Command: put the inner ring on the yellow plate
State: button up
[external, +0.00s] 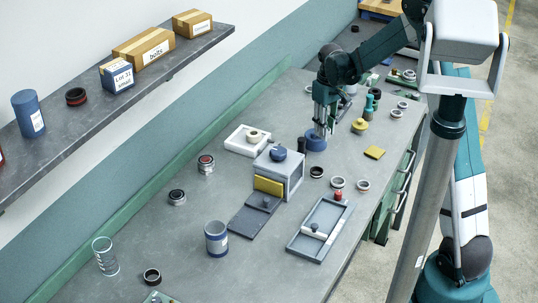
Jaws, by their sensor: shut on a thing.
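My gripper (321,130) points straight down at the far middle of the bench, with its fingers at a blue round piece (316,144). It is shut on this piece, which sits at or just above the bench top; I cannot tell which. A small flat yellow plate (374,152) lies on the bench to the right of the gripper. Several small rings lie about: a dark ring (317,172), a grey ring (337,183) and a brownish ring (363,185) in front of the gripper. I cannot tell which thing is the inner ring.
A grey box (292,168) with a blue knob on top and a yellow panel (268,186) stands left of the gripper. A yellow knobbed piece (359,126) and green bottle-like piece (373,100) stand to the right. A grey tray (295,243) lies in front.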

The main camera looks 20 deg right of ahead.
jog(key=d+m, duration=0.1)
jog(key=s+d+f+m, duration=0.1)
jog(key=d, duration=0.1)
jog(key=d+f+m, duration=0.1)
jog(key=m, duration=0.1)
jog(key=shift+s+d, duration=0.15)
jog(key=shift+d, duration=0.2)
notch_tip(320, 180, up, 6)
send_over(375, 151)
jog(key=shift+f, duration=0.15)
jog(key=shift+f+b, duration=0.3)
jog(key=shift+f, duration=2.75)
jog(key=shift+f, duration=1.85)
jog(key=shift+f+b, duration=0.2)
jog(key=shift+b, duration=0.1)
jog(key=o, duration=0.9)
